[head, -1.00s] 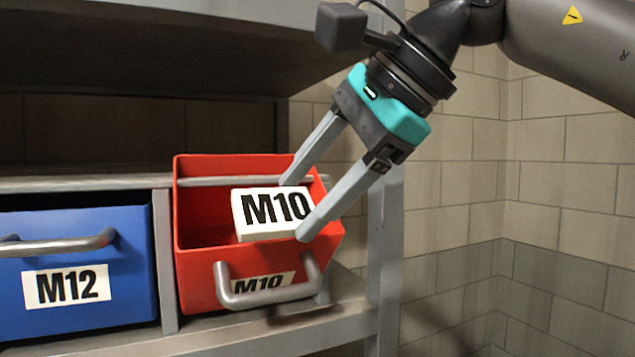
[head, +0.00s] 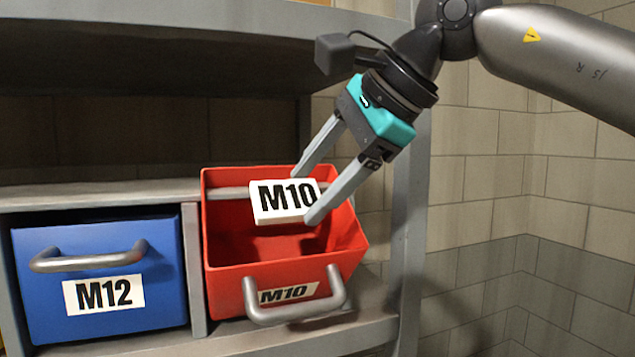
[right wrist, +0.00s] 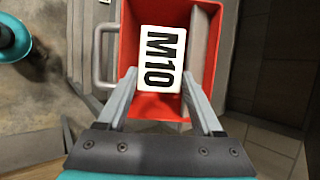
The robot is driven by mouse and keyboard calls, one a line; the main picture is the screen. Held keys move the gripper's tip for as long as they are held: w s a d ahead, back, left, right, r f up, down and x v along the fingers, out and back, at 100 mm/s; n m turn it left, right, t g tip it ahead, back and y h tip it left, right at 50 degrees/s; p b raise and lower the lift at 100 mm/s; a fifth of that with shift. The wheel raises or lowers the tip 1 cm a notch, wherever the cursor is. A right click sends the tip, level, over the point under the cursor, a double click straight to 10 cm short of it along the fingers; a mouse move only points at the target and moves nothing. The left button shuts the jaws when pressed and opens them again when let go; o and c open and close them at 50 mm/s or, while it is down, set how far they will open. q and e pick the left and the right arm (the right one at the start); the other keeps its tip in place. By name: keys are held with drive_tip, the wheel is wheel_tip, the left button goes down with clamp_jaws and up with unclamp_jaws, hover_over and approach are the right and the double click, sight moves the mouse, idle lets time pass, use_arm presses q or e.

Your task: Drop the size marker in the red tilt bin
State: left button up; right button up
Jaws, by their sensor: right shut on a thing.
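The size marker (head: 284,202) is a white block with M10 in black. My right gripper (head: 308,197) is shut on it, with one finger on each side, and holds it over the open top of the red tilt bin (head: 225,240). The bin is tilted forward, with a grey handle and an M10 label on its front. In the right wrist view the marker (right wrist: 160,60) sits between the fingertips (right wrist: 160,82), with the red bin (right wrist: 130,25) around and below it. My left gripper is not clearly in view.
A grey shelf (head: 200,25) overhangs the bins. A grey post (head: 408,200) stands on the right, before a tiled wall.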

drive_tip(key=o, duration=1.4)
drive_tip(key=shift+r, duration=0.1)
drive_tip(key=shift+s+d+r, duration=0.15)
drive_tip(key=shift+d+r, duration=0.05)
drive_tip(key=shift+r, duration=0.05)
drive_tip(key=b+v, duration=0.1)
drive_tip(key=v, duration=1.3)
drive_tip(key=shift+s+d, duration=0.15)
drive_tip(key=shift+d, duration=0.05)
drive_tip(key=shift+r, duration=0.1)
